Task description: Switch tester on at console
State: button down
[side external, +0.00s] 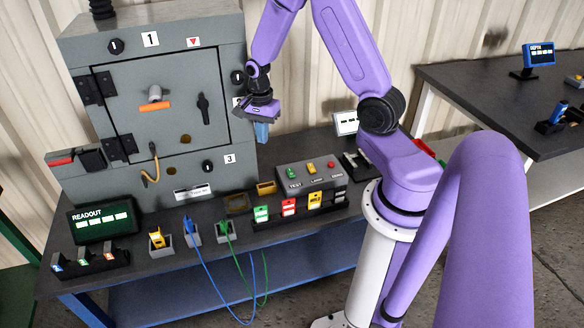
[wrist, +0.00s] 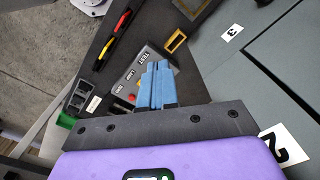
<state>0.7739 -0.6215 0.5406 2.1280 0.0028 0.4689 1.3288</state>
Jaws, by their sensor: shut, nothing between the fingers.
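The tester console is a grey box (side external: 312,186) on the bench, with a green button (side external: 291,174), a yellow button (side external: 311,168) and a red button (side external: 331,165) on top. A label reading TEST sits by the green one. My gripper (side external: 262,138) is shut and empty, its blue fingers pointing down, above and left of the console, by the cabinet's right edge. In the wrist view the fingers (wrist: 158,70) overlap the console (wrist: 125,72) and hide part of its button row. The TEST label and a red button (wrist: 131,98) show there.
The grey cabinet (side external: 222,150) stands close behind and left of my gripper. Several coloured tags (side external: 289,207) hang in front of the console. A readout (side external: 103,220), plug holders and blue and green cables (side external: 208,268) occupy the bench's left part. Another table (side external: 490,85) stands right.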

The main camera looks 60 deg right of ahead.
jog(key=s+d+f+m, duration=0.1)
jog(key=d+f+m, duration=0.3)
jog(key=d+m, duration=0.1)
jog(key=s+d+f+m, duration=0.1)
jog(key=d+f+m, duration=0.2)
jog(key=d+m, duration=0.2)
jog(key=d, duration=0.3)
jog(key=shift+s+d+f, duration=0.15)
jog(key=shift+s+f, duration=0.25)
send_over(290, 171)
jog(key=s, duration=0.1)
jog(key=f, duration=0.7)
jog(key=a+f, duration=0.1)
jog(key=f, duration=0.3)
jog(key=shift+s, duration=0.2)
jog(key=shift+w, duration=0.1)
jog(key=shift+d, duration=0.1)
jog(key=shift+w+d+r, duration=0.15)
jog(key=shift+w+d, duration=0.35)
jog(key=shift+r, duration=0.15)
